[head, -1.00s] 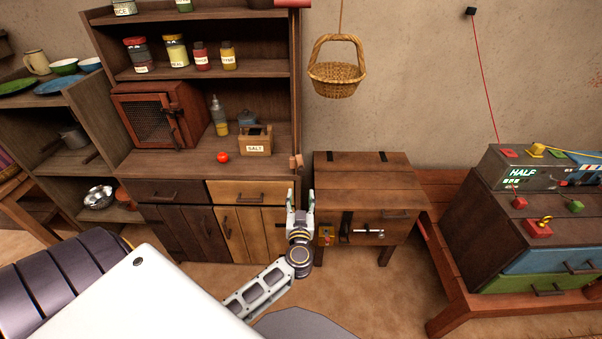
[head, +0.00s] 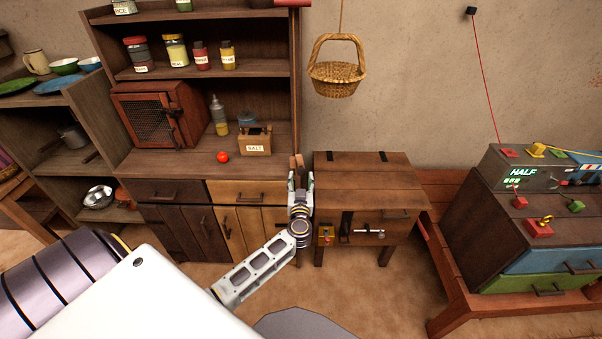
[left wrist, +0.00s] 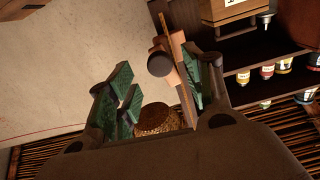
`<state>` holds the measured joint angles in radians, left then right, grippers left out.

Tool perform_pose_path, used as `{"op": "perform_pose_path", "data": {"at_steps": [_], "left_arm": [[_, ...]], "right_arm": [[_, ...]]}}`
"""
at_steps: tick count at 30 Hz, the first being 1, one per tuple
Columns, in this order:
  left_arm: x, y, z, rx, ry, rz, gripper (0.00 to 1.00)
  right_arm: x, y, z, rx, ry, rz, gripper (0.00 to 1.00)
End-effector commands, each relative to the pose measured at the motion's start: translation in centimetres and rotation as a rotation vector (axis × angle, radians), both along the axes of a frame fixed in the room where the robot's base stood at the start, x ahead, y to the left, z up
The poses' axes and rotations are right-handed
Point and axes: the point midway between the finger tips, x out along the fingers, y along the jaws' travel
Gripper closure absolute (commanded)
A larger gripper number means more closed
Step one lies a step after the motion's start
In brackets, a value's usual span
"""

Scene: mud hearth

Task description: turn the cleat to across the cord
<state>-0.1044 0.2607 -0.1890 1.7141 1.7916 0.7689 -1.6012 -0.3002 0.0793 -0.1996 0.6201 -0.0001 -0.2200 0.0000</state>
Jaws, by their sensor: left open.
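The cleat (head: 297,161) is a small reddish-brown wooden piece on the right side of the brown hutch. In the left wrist view, a reddish-brown wooden piece with a dark round end (left wrist: 160,64) shows close by, and I take it for the cleat. My left gripper (head: 301,178) is open, its fingers pointing up at the cleat. In the left wrist view its green-padded fingers (left wrist: 163,86) stand apart, with the right one close beside the wooden piece. Contact cannot be told. A cord (head: 341,15) holds a wicker basket (head: 336,80). The cord at the cleat is not clear. My right gripper is out of view.
The hutch (head: 205,74) stands left of the gripper, with jars, a salt box (head: 255,141) and a red tomato-like ball (head: 223,157). A low wooden chest (head: 368,178) stands close on the right. Open wall lies behind the basket.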

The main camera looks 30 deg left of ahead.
Motion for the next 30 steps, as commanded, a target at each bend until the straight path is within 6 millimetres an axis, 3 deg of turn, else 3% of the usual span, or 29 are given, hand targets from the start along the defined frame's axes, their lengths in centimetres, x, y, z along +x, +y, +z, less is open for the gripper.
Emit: {"op": "perform_pose_path", "data": {"at_steps": [15, 30], "left_arm": [[3.8, 2.4, -0.1, -0.001, 0.001, 0.000, 0.49], [4.4, 2.7, 0.0, -0.001, 0.001, -0.001, 0.52]], "right_arm": [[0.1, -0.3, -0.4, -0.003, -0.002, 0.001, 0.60], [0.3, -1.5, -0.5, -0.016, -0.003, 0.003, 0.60]]}}
